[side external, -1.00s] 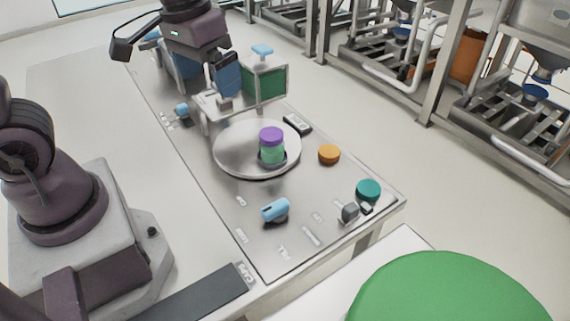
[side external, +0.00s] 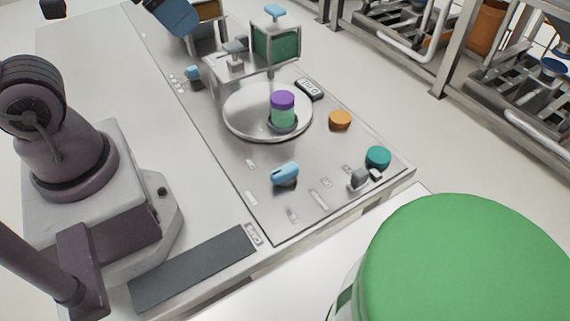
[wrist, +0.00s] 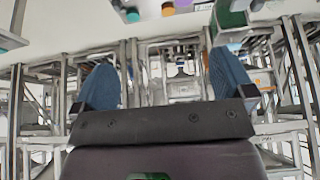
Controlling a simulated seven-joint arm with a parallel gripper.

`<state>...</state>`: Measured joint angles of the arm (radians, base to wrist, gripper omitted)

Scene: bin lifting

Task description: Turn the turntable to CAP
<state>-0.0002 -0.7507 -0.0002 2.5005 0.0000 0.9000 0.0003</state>
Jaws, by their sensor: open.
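The turntable (side external: 240,118) is a round pale metal disc in the middle of the steel work panel. A green jar (side external: 283,115) with a purple lid (side external: 282,99) stands upright on it in a dark ring holder, right of the disc's centre. My gripper shows only partly in the side external view, as a blue finger at the top left edge, behind and left of the turntable and apart from it. In the wrist view my gripper (wrist: 162,72) has both blue fingers wide apart with nothing between them. The turntable's markings are too small to read.
A metal frame with a green panel (side external: 276,46) stands behind the turntable. A blue knob (side external: 285,174), an orange button (side external: 340,120), a teal button (side external: 378,157) and a small display (side external: 309,89) lie around it. A dark strip (side external: 195,268) lies front left. A large green round top (side external: 460,260) fills the front right.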

